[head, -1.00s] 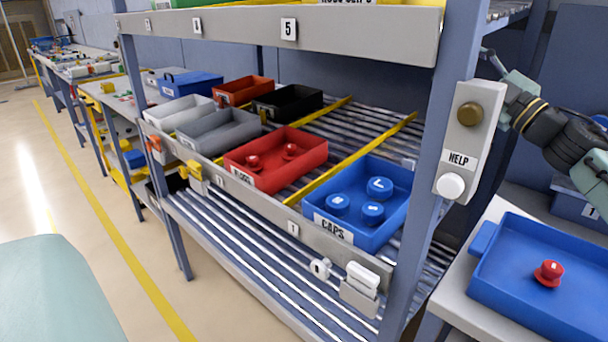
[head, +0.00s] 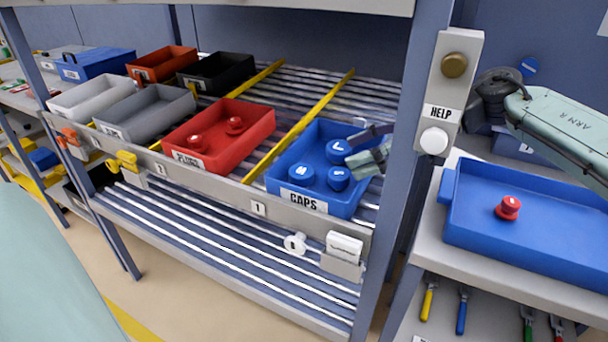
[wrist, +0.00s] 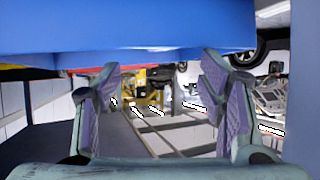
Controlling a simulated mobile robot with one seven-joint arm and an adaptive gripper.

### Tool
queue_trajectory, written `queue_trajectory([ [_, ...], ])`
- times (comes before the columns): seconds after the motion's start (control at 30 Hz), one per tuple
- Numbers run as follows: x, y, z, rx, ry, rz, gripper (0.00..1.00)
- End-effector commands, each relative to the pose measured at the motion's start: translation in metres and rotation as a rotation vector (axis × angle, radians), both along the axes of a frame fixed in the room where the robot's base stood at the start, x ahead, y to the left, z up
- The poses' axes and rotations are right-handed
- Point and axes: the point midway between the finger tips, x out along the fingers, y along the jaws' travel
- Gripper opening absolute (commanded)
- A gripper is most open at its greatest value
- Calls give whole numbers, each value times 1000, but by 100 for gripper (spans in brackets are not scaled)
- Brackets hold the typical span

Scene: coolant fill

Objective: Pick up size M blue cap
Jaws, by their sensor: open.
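The size M blue cap (head: 301,173) sits at the front left of the blue CAPS bin (head: 312,206). Its lettered top faces up. The blue cap marked L (head: 339,151) lies farther back, and a smaller blue cap (head: 338,179) lies to the right of the M cap. My gripper (head: 364,147) is at the bin's right side, close to the L cap and right of the M cap. It is open and looks empty in the wrist view (wrist: 160,90). A blue surface spans the top there; no cap shows. The shelf post hides part of my arm.
A red PLUGS bin (head: 222,137) with two red plugs stands left, beyond a yellow divider (head: 300,125). The shelf post (head: 405,165) with the HELP panel (head: 450,90) stands right. A blue tray (head: 560,235) with a red plug (head: 508,208) lies on the right table.

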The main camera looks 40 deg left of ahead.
Motion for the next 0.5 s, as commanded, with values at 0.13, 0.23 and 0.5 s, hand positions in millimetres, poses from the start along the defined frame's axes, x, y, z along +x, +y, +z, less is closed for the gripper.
queue_trajectory([
  [0.13, -16, 20, -11, 0, -1, 5, 63],
  [0.23, -23, 31, -18, 2, -1, 3, 63],
  [0.5, -36, 46, -28, 2, 0, 4, 63],
])
